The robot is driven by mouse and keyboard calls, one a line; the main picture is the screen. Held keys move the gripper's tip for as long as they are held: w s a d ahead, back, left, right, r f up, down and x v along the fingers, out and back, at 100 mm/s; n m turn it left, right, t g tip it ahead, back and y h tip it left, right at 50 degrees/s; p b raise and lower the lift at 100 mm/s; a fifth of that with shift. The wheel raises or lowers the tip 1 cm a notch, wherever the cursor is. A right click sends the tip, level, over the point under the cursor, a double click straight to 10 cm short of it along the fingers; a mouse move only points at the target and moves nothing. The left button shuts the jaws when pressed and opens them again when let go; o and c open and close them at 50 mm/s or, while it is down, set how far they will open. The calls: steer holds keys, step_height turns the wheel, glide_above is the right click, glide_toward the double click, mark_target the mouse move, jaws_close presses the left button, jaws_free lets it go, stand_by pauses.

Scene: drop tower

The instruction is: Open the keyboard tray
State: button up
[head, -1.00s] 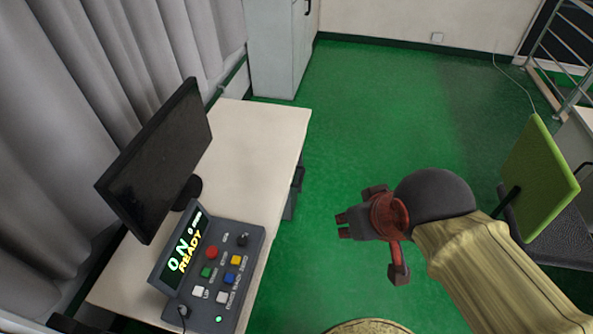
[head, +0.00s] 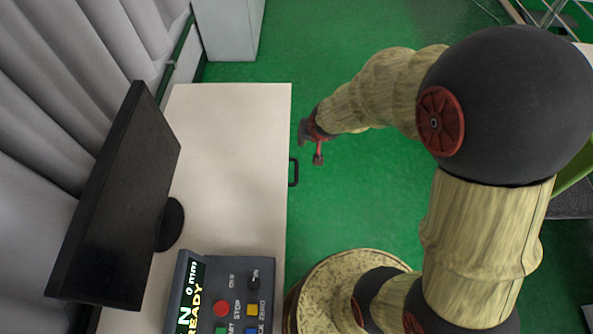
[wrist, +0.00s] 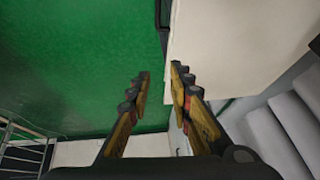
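The desk (head: 235,130) has a pale top, and a dark handle (head: 293,172) sticks out from under its right edge in the head view. The tray itself is hidden beneath the desktop. My gripper (head: 304,130) is beside that edge, a little beyond the handle and apart from it. In the wrist view my gripper (wrist: 160,74) has its fingers spread with nothing between them. The desk also shows there at upper right (wrist: 215,45), with a dark piece, likely the handle (wrist: 164,12), at the top along its edge.
A black monitor (head: 120,200) and a grey control panel (head: 228,285) with coloured buttons stand on the desk. Grey curtains (head: 60,80) hang at left. A pale cabinet (head: 228,25) stands beyond the desk. Green floor (head: 330,205) lies open to the desk's right.

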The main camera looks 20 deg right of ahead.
step_height(320, 180, down, 14)
steer(key=w+m, duration=0.1)
steer(key=m+t+b, duration=0.3)
steer(key=m+t, duration=0.4)
steer(key=t, duration=0.3)
glide_toward(297, 169)
steer(key=w+f, duration=0.1)
steer(key=w, duration=0.2)
steer(key=w+b, duration=0.1)
steer(key=w, duration=0.2)
steer(key=w+f+b, duration=0.1)
steer(key=w, duration=0.3)
steer(key=shift+f, duration=0.35)
steer(key=shift+c, duration=0.3)
steer(key=c, duration=0.4)
jaws_close()
